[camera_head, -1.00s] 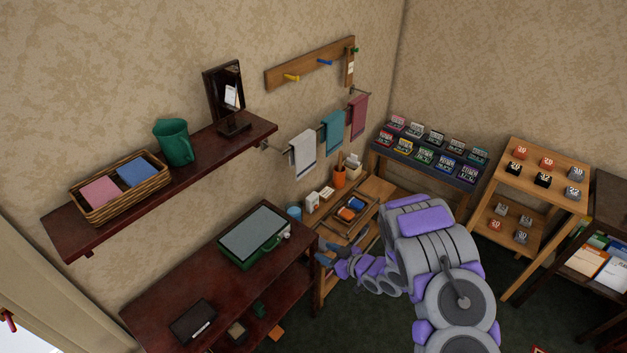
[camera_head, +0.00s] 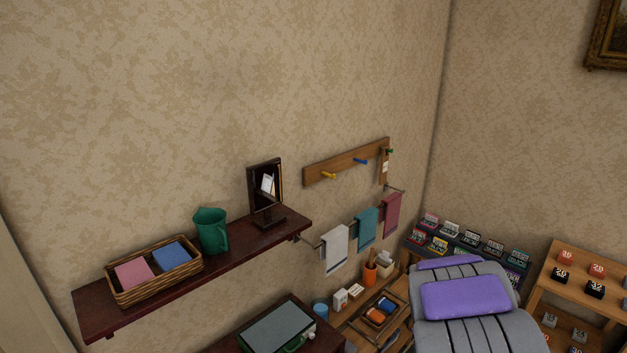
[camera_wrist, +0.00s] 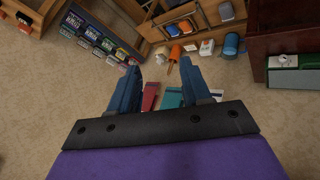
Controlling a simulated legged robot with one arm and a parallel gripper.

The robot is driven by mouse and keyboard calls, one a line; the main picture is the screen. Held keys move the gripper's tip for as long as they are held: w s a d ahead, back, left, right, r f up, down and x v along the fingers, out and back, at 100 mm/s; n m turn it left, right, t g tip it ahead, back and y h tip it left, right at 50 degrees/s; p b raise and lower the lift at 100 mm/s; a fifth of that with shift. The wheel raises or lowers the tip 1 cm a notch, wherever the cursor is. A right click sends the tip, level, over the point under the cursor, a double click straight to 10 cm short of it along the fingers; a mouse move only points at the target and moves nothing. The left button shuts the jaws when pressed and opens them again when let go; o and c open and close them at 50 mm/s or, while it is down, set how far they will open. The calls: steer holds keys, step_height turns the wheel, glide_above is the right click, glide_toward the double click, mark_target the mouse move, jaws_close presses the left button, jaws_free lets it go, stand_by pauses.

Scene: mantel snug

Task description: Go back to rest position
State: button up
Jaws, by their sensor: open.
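My gripper (camera_wrist: 157,78) shows in the wrist view with its two blue fingers spread apart. Nothing is between them but a view of the wall and the red towel (camera_wrist: 150,96) and teal towel (camera_wrist: 172,98) beyond the fingertips. In the head view, only a thick grey and purple part of my arm shows at the bottom right; my gripper is not visible there.
A dark shelf (camera_head: 90,312) holds a wicker basket, green jug (camera_head: 211,231) and mirror (camera_head: 265,192). Below are a green case (camera_head: 277,330), blue cup (camera_head: 320,311) and wooden tray. A label rack (camera_head: 490,246) and a wooden stand (camera_head: 573,286) flank my arm.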

steer(key=s+a+r+m+g+h, duration=0.1)
steer(key=s+r+m+g, duration=0.1)
steer(key=s+r, duration=0.4)
steer(key=s+a+r+m+g, duration=0.1)
steer(key=s+a+r+g, duration=0.15)
steer(key=s, duration=0.55)
steer(key=s+a+r+g+y, duration=0.1)
steer(key=s+a, duration=0.3)
steer(key=s, duration=0.4)
steer(key=s+a+r+g+y, duration=0.1)
steer(key=s+a+r+g, duration=0.1)
steer(key=s, duration=0.6)
steer(key=s+a+r+m+g+y, duration=0.1)
steer(key=s+a+r, duration=0.2)
steer(key=s+a, duration=0.3)
steer(key=s, duration=0.3)
steer(key=shift+a+y, duration=0.3)
steer(key=shift+y, duration=0.1)
steer(key=shift+r+g, duration=0.1)
steer(key=shift+g, duration=0.15)
